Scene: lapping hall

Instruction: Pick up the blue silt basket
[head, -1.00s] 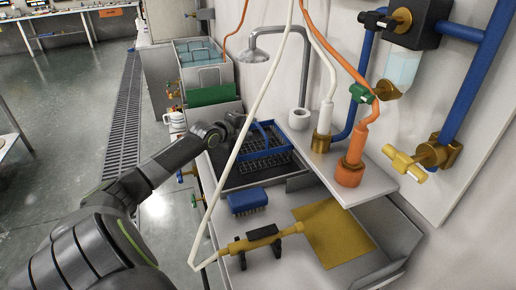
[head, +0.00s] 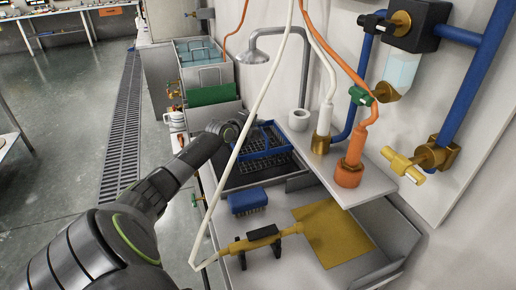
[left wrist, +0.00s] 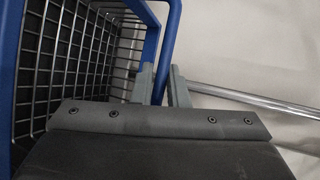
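The blue silt basket (head: 266,153) has a blue rim, wire mesh and a blue handle. In the head view it is over the dark sink tray at the back of the bench. It also fills the left of the left wrist view (left wrist: 75,50). My left gripper (head: 240,119) is at its handle. In the left wrist view the handle (left wrist: 169,45) runs between the two grey fingers (left wrist: 162,85), which appear closed on it. The gap below the basket is hard to judge. My right gripper is not in view.
A blue brush (head: 248,201) and a brass-coloured tool on a black stand (head: 262,236) are on the bench in front. A white hose (head: 246,130) hangs across the view near my wrist. A grey shower head (head: 254,54) hangs behind. A shelf stands at right.

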